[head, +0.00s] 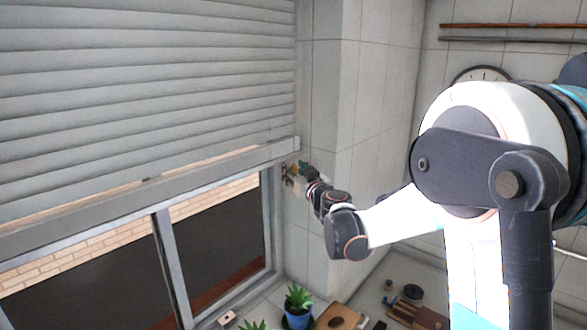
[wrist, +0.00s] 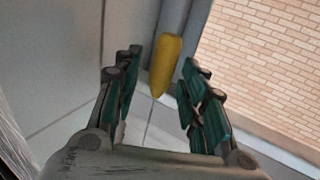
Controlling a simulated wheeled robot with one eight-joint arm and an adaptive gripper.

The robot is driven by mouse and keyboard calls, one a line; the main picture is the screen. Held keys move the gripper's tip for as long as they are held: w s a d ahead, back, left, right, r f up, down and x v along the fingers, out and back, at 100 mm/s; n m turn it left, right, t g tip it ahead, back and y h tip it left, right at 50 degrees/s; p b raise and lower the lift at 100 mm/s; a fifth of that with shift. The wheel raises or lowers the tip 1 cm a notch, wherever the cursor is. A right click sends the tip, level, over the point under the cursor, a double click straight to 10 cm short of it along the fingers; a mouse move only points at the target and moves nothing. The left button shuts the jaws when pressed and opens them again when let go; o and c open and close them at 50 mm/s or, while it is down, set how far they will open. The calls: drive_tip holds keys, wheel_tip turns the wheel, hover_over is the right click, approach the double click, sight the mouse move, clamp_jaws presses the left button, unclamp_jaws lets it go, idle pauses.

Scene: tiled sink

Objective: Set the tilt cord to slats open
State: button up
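The blind (head: 150,90) covers the upper window in the head view, its wide slats lying closed against each other. A yellow tapered cord end (wrist: 165,65) hangs in the wrist view, between and just beyond my open fingertips. It appears apart from both green-padded fingers. My gripper (wrist: 158,78) is open and empty around the line of this yellow piece. In the head view my gripper (head: 292,172) is small, beside the right end of the blind's bottom rail. The cord above the yellow piece cannot be made out.
The window frame (head: 163,262) and a brick wall outside lie to the left. A tiled wall corner (head: 345,110) stands close to the right of my gripper. A potted plant (head: 298,303) and a wooden board (head: 340,316) sit on the counter below. A round clock (head: 482,74) hangs behind my arm.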

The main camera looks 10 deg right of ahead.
drive_tip(key=shift+w, duration=0.5)
drive_tip(key=shift+a, duration=0.1)
clamp_jaws()
wheel_tip(320, 180, down, 10)
drive_tip(key=b, duration=0.9)
drive_tip(key=shift+s+f+b, duration=0.15)
drive_tip(key=shift+f+b, duration=0.05)
drive_tip(key=shift+b, duration=0.15)
unclamp_jaws()
